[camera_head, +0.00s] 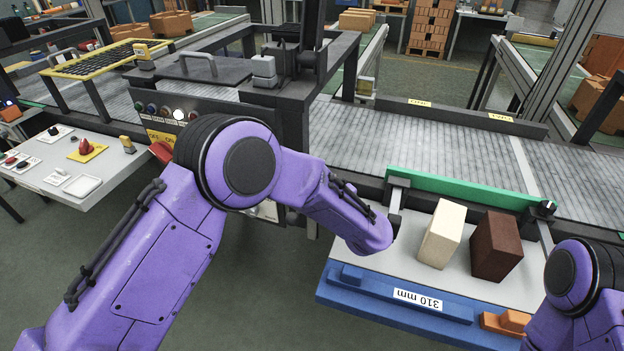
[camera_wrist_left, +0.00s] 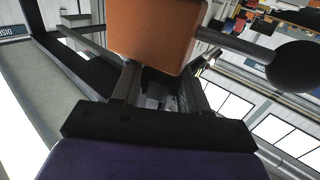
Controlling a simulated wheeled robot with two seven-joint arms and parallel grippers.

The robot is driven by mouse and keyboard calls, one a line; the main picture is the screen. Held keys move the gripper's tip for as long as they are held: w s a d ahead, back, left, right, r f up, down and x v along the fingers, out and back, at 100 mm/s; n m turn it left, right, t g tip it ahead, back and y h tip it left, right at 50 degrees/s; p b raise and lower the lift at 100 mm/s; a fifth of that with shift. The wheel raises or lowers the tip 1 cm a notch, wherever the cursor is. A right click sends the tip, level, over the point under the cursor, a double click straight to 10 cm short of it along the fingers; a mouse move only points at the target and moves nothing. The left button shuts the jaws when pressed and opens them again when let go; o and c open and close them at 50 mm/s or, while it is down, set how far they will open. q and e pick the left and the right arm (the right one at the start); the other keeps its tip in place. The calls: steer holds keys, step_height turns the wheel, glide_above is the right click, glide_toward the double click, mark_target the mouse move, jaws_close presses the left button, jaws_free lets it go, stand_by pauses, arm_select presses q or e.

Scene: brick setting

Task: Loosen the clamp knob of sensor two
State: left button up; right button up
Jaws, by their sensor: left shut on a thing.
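My left arm reaches across the head view to the left end of the green rail (camera_head: 465,188); its gripper is hidden there behind the wrist. In the left wrist view, my left gripper (camera_wrist_left: 158,85) is shut on a small part, taken as the clamp knob. An orange block-shaped housing (camera_wrist_left: 155,30) covers the fingertips and most of that part. A round black disc (camera_wrist_left: 295,66) on a rod stands right of the housing, apart from the fingers. No label shows which sensor this is. My right arm shows at the lower right; its gripper is out of view.
A cream block (camera_head: 440,235) and a dark brown block (camera_head: 496,247) stand on the plate by the rail, close to my left wrist. A blue bar (camera_head: 400,311) marked 310 mm lies in front. Behind runs a roller conveyor (camera_head: 420,150).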

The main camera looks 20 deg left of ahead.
arm_select(q)
steer(key=shift+r, duration=0.1)
stand_by(0.5)
steer(key=o, duration=1)
